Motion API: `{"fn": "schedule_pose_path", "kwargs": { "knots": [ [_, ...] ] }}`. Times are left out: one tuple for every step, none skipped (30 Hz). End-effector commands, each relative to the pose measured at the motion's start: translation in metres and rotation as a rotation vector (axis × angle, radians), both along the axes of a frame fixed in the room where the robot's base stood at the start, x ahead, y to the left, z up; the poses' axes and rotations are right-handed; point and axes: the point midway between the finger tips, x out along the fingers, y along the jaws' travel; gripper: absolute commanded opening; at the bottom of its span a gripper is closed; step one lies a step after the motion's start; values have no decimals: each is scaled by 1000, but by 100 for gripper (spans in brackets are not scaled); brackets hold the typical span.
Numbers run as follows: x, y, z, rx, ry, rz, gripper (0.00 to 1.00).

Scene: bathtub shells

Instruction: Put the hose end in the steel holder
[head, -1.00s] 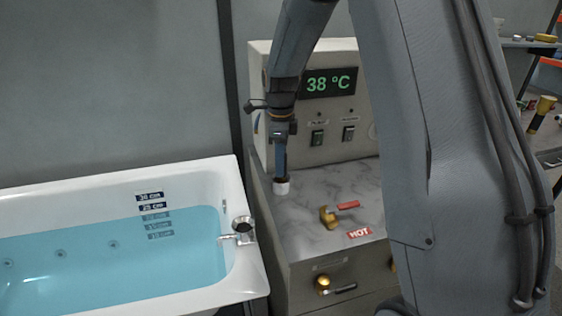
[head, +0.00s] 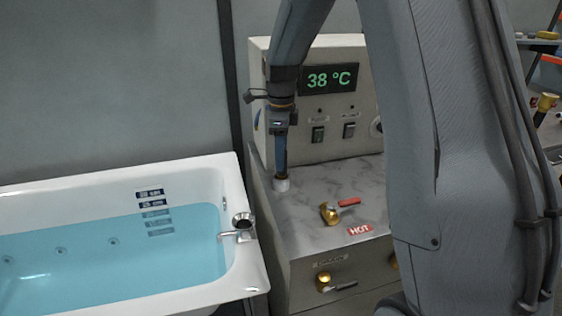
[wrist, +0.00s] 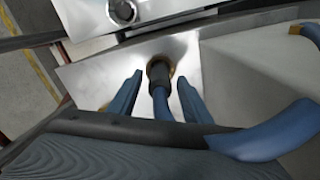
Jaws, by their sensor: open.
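My gripper (wrist: 158,86) is open, with one blue finger on each side of the blue hose (wrist: 161,105). The fingers stand apart from the hose. The dark hose end (wrist: 159,72) points into a brass-coloured ring in a bright steel plate (wrist: 90,78), which I take as the steel holder; its depth in the ring is hidden. In the head view, my gripper (head: 281,165) points down over the cabinet top, above a small white collar (head: 282,185). Finger and hose cannot be told apart there.
A brass valve with a red lever (head: 330,212) and a HOT label (head: 360,230) are right of the collar. The control panel (head: 318,110) rises behind.

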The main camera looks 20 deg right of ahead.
Motion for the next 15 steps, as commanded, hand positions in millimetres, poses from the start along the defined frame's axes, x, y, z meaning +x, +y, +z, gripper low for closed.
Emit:
{"fn": "schedule_pose_path", "kwargs": {
  "knots": [
    [2, 0, 9, 0, -7, 0, 44],
    [2, 0, 15, 0, -6, 0, 44],
    [3, 0, 24, 0, -8, 0, 44],
    [2, 0, 30, 0, -8, 0, 44],
    [2, 0, 37, 0, -7, 0, 44],
    [2, 0, 45, 0, -7, 0, 44],
    [2, 0, 51, 0, -5, 0, 44],
    [2, 0, 57, 0, -7, 0, 44],
    [2, 0, 64, 0, -5, 0, 44],
    [2, 0, 69, 0, -5, 0, 44],
    [2, 0, 74, 0, -4, 0, 44],
    [1, 0, 80, 0, -4, 0, 44],
    [1, 0, 84, 0, -3, 0, 44],
    [2, 0, 87, 0, -3, 0, 44],
    [1, 0, 91, 0, -3, 0, 44]
  ]
}}
